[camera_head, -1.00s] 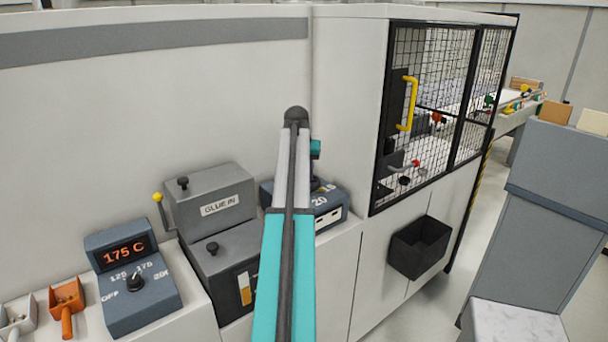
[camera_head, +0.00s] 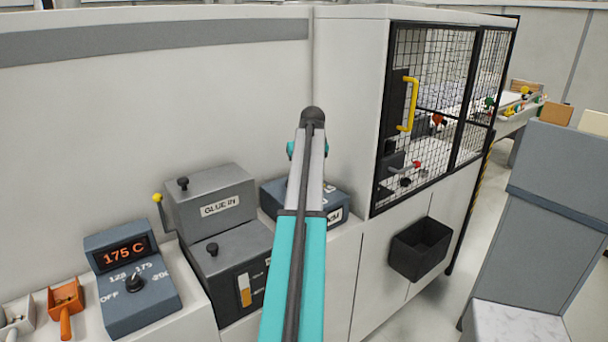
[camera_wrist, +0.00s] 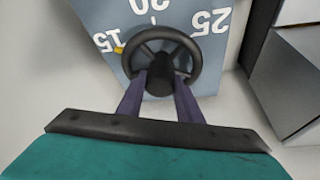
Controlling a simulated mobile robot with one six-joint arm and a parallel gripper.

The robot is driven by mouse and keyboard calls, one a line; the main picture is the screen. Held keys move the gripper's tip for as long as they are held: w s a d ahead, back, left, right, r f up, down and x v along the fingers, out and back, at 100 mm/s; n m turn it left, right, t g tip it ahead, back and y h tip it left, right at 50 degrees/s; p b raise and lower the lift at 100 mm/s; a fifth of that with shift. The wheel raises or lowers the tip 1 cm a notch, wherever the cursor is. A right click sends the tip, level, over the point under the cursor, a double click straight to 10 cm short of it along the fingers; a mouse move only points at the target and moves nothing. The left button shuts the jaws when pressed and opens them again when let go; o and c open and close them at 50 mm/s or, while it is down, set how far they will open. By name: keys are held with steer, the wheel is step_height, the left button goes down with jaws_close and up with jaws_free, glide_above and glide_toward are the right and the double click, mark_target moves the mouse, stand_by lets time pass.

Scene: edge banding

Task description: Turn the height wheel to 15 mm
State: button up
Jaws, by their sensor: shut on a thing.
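The height wheel (camera_wrist: 193,65) is a dark round handwheel with a black hub, on a blue-grey panel marked 15, 20 and 25. A small yellow pointer (camera_wrist: 118,50) at the wheel's left edge lies right beside the 15 label (camera_wrist: 105,41). My gripper (camera_wrist: 160,76) is shut on the wheel, its two purple fingers on either side of the hub. The hub hides their exact contact. In the head view the blue-grey height box (camera_head: 272,197) is partly covered by my arm, which hides the wheel and fingers there.
The grey glue unit (camera_head: 212,200) and the temperature box (camera_head: 138,300) reading 175 C stand left of the height box. A mesh guard door with a yellow handle (camera_head: 408,103) and a black bin (camera_head: 420,247) are to the right.

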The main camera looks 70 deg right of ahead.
steer(key=shift+s+f, duration=0.1)
steer(key=shift+s, duration=0.15)
steer(key=o, duration=1)
steer(key=shift+o, duration=0.2)
steer(key=shift+w, duration=0.1)
steer(key=shift+a+r, duration=0.1)
steer(key=shift+r, duration=0.15)
steer(key=b+v, duration=0.3)
steer(key=v, duration=1)
steer(key=shift+r+b, duration=0.2)
steer(key=shift+b, duration=0.1)
steer(key=shift+r, duration=0.1)
